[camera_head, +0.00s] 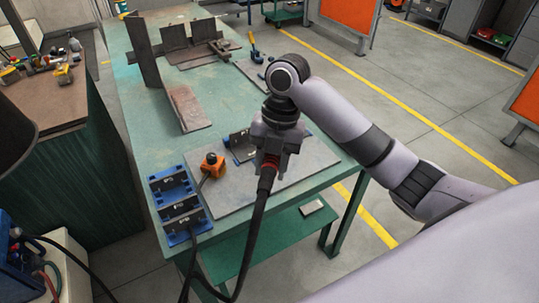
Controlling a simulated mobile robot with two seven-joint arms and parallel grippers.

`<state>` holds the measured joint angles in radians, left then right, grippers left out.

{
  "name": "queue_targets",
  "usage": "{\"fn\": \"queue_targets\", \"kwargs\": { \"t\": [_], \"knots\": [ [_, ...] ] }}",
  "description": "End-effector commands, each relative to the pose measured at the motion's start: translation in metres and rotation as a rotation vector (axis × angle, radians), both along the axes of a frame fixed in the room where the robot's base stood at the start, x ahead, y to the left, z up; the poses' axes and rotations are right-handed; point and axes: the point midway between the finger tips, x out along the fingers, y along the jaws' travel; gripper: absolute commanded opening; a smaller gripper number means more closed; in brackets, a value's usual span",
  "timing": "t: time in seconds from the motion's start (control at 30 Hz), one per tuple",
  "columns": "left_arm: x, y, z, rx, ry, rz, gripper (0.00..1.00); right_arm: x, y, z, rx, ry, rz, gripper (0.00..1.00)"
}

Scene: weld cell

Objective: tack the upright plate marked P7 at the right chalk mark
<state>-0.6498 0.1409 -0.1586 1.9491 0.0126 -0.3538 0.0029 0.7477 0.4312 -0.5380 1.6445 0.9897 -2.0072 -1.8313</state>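My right gripper (274,150) points down over the near part of the green table. It appears shut on a welding torch (267,174), whose red collar and black cable come out towards me. The torch tip is hidden. Just behind and left of the gripper, a dark upright plate (239,146) stands by a blue holder on a grey base plate (318,156). More dark plates sit in blue holders (172,207) along the table's left edge. The P7 mark and the chalk marks cannot be made out. My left gripper is not in view.
An orange block (212,165) with a cable stands on the base plate's left part. The torch cable hangs over the front edge. Clear floor lies right.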

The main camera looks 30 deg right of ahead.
Motion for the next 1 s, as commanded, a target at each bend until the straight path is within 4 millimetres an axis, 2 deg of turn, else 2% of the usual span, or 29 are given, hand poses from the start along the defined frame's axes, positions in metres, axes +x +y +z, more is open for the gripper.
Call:
{"fn": "queue_targets", "kwargs": {
  "t": [0.17, 0.4, 0.6, 1.0],
  "knots": [
    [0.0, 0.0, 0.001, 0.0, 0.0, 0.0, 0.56, 0.001, 0.001, -0.002, 0.007, 0.008, 0.002, 0.02],
    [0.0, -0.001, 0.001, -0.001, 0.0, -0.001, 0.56, 0.017, 0.002, -0.02, 0.006, 0.009, 0.003, 0.02],
    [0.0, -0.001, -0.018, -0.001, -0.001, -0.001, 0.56, 0.03, 0.003, -0.036, 0.006, 0.005, 0.004, 0.02],
    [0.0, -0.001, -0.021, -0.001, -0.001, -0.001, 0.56, 0.035, 0.004, -0.039, 0.006, 0.005, 0.004, 0.02]
  ]
}}
